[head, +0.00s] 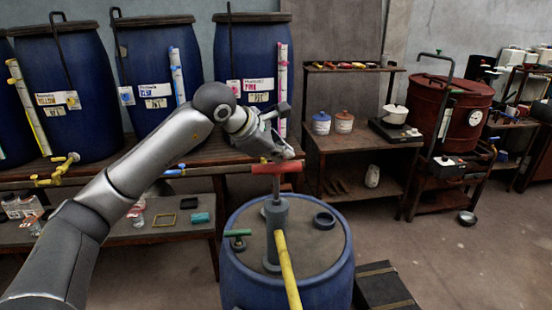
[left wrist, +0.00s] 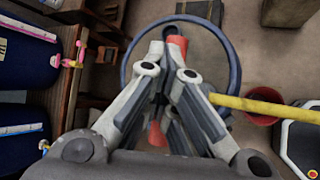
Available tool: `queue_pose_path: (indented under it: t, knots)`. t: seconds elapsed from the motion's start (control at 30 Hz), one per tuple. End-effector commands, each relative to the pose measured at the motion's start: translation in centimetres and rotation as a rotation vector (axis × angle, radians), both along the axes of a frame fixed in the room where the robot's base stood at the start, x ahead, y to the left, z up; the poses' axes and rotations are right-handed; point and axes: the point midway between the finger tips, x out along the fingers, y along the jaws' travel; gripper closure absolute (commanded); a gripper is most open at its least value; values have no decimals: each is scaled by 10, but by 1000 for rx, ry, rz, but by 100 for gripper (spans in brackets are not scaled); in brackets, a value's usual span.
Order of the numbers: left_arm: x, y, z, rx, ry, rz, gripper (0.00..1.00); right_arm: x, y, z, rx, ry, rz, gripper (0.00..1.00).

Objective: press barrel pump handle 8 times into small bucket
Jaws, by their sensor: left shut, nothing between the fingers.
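The blue barrel (head: 235,285) stands in front of me with a grey hand pump (head: 277,225) upright on its lid. The pump's red T-handle (head: 262,169) is raised on its rod. My left gripper (head: 284,153) is shut and empty, right at the top of the handle; I cannot tell whether it touches. In the left wrist view the shut fingers (left wrist: 168,45) cover the handle's middle, and its red ends (left wrist: 157,135) show. A yellow hose (head: 287,270) runs from the pump. A small red bucket (left wrist: 262,118) is partly hidden under the hose. My right gripper is out of view.
A green-handled fitting (head: 238,233) and a dark ring (head: 324,220) are on the lid. A dark case (head: 383,288) lies on the floor to the right. Blue vats (head: 70,90) line a bench behind; a wooden shelf (head: 350,143) stands behind right.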

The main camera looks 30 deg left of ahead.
Motion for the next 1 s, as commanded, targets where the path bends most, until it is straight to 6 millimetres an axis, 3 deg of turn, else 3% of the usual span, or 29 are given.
queue_pose_path:
  t: [1.0]
  knots:
    - [0,0,-15,1,4,0,100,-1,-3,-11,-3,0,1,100]
